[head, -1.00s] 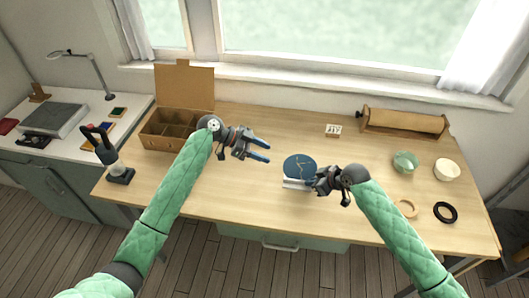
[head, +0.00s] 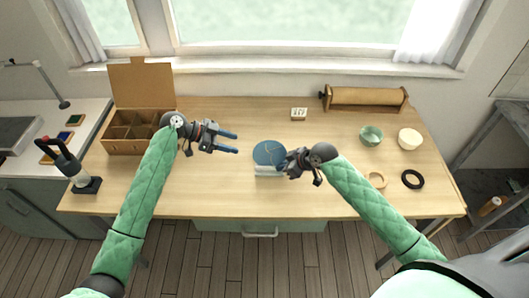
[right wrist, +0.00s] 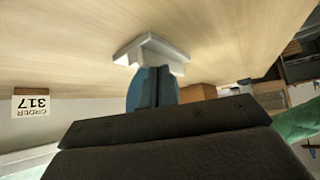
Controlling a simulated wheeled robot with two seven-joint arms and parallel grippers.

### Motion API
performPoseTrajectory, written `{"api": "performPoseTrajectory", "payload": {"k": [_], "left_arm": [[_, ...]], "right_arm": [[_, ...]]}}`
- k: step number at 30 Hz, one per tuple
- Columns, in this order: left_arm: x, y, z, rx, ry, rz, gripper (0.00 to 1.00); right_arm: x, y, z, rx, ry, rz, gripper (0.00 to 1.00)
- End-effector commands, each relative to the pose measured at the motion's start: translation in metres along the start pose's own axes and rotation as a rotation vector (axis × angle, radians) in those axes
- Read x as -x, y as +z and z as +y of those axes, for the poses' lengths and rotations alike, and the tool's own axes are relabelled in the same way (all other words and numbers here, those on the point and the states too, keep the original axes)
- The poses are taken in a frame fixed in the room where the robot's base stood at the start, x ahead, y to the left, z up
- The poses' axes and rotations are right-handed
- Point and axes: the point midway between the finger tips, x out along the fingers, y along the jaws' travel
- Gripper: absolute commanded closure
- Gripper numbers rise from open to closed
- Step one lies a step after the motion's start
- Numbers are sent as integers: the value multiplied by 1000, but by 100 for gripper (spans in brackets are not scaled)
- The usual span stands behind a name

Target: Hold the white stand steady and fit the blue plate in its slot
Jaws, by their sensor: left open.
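The blue plate (head: 268,152), round with gold seams, stands at the middle of the table, just behind and above the white stand (head: 268,171). In the right wrist view, the white stand (right wrist: 150,46) shows just beyond the blue shapes at my fingers. Whether the plate's lower edge sits in the slot cannot be told. My left gripper (head: 237,143) is open and empty, left of the plate, its fingers pointing right and apart from plate and stand.
An open cardboard box (head: 130,133) with compartments stands at the left. A small order card (head: 299,114) and a wooden roll holder (head: 365,98) are at the back. A green bowl (head: 371,136), cream bowl (head: 409,139), tan ring (head: 377,180) and black ring (head: 413,180) lie right.

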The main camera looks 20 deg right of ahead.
Motion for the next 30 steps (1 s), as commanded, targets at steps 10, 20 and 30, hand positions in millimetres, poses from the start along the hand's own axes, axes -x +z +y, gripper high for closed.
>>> {"api": "performPoseTrajectory", "payload": {"k": [10,20,30], "left_arm": [[-1,1,0,0,0,0,50],[0,0,0,0,0,0,50],[0,0,0,0,0,0,50]], "right_arm": [[7,0,-2,-7,-7,-20,100],[22,-16,0,-5,-3,-11,100],[30,-25,0,-5,-2,-8,100]]}}
